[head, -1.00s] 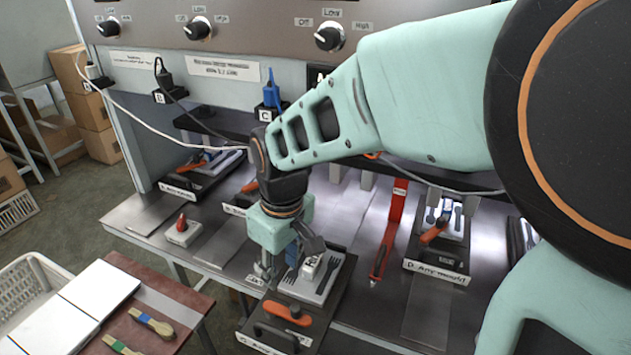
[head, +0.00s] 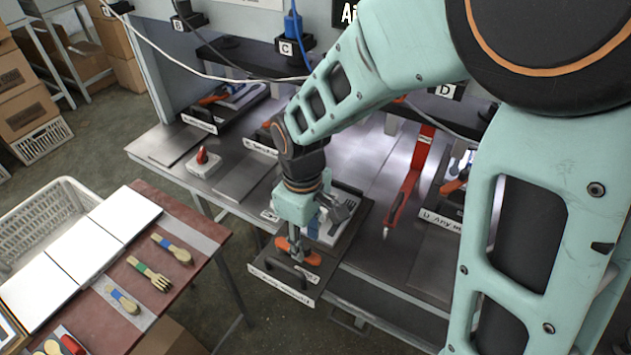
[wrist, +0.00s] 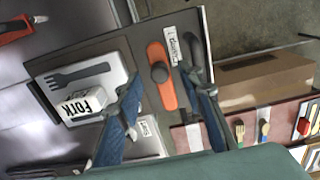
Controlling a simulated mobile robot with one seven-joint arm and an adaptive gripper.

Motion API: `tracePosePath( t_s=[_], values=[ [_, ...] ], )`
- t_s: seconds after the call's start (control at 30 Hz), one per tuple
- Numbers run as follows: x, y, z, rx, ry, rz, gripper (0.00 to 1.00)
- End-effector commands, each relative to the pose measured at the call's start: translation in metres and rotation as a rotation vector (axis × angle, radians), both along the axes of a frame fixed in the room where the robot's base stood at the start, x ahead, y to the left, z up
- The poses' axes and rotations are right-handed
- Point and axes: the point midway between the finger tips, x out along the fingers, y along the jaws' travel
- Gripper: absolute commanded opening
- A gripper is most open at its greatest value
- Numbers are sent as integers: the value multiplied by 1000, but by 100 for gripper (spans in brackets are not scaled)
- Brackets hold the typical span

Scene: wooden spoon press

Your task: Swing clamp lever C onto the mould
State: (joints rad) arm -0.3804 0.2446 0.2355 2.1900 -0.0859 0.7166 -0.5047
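The orange clamp lever (wrist: 168,90) with a dark round knob (wrist: 159,72) lies flat on the dark front plate of the middle station (head: 333,268), beside the mould. The mould is a pale grey block (wrist: 98,62) with a dark fork-shaped recess and a white block marked FORK (wrist: 82,103) on it. My gripper (head: 296,243) is directly above the lever. In the wrist view its two blue fingers (wrist: 163,85) are spread, one on each side of the lever, with visible gaps. Whether the fingertips reach down to knob height is unclear.
A dark handle (wrist: 197,55) stands on the plate's front edge, close to one finger. A red press arm (head: 407,185) rises right of the station. A red-brown table (head: 195,278) with wooden cutlery stands front left. Cables hang behind my arm.

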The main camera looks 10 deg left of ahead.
Motion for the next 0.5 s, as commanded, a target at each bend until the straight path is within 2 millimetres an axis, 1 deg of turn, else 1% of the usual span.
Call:
tracePosePath(
  t_s=[0.03, 0.2, 0.47, 0.5],
  values=[
    [-1, 0, -7, -2, 3, 1, 35],
    [0, 0, -17, 0, 0, 0, 35],
    [0, 0, -18, 1, -1, 0, 35],
    [0, 0, -18, 1, -1, 0, 33]
  ],
)
